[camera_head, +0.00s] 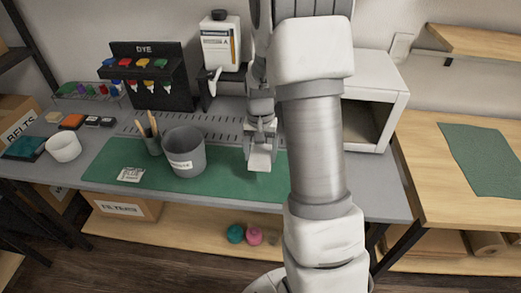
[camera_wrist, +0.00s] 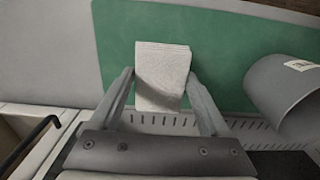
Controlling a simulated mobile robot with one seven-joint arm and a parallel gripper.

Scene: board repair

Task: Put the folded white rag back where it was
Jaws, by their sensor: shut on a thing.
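The folded white rag (camera_wrist: 162,70) is between the two fingers of my gripper (camera_wrist: 161,85) in the wrist view. It also shows in the head view (camera_head: 260,158), hanging below my gripper (camera_head: 261,143) over the right part of the green mat (camera_head: 215,184). My gripper is shut on the rag. I cannot tell whether the rag's lower edge touches the mat (camera_wrist: 120,35).
A grey bucket (camera_head: 184,155) stands left of my gripper, also in the wrist view (camera_wrist: 285,90). Beside it are a cup of brushes (camera_head: 151,142) and a label card (camera_head: 131,174). A black dye rack (camera_head: 150,85) stands behind. A white open box (camera_head: 375,105) stands right.

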